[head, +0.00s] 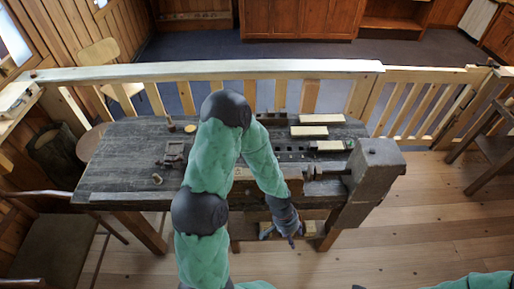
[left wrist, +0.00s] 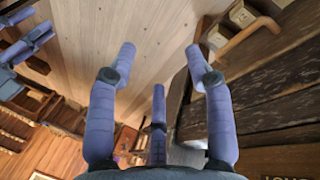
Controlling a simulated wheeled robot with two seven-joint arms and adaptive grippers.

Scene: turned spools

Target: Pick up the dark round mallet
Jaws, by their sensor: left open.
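I cannot make out the dark round mallet for sure in either view. My left gripper (head: 289,232) is low in front of the workbench's front edge in the head view, with its fingers pointing down. In the left wrist view its fingers (left wrist: 158,70) are spread and nothing is between them; the wooden floor shows beyond. Bluish fingers of my right gripper (left wrist: 36,38) show at the left edge of that view, too partly to tell their opening. My left arm hides the middle of the bench top.
The dark workbench (head: 120,165) carries a small spool (head: 157,179), a round tan piece (head: 190,128) and pale blocks (head: 309,131). A big wooden vise jaw (head: 372,170) stands at its right end. A railing (head: 300,69) runs behind. The floor (head: 430,200) at right is clear.

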